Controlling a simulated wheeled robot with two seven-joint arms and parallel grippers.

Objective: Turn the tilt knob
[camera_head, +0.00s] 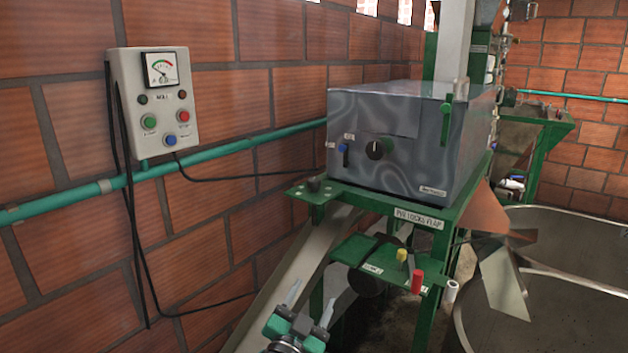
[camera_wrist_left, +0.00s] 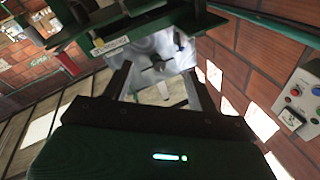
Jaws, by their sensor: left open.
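A grey metal box (camera_head: 395,135) carries a round black knob with a white mark (camera_head: 376,150) on its front face. I cannot read which one is labelled tilt. My left gripper (camera_head: 309,304) is open and empty, low in front of the machine and apart from all of these knobs. In the left wrist view, the open fingers (camera_wrist_left: 157,88) frame part of a grey surface with dark fittings. My right gripper is not in view.
A lower green shelf (camera_head: 352,251) carries a yellow knob (camera_head: 402,255) and a red handle (camera_head: 417,281). A control box with a gauge (camera_head: 155,100) and cables hangs on the brick wall. A green pipe (camera_head: 230,145) runs along the wall. Metal tanks (camera_head: 540,310) stand at right.

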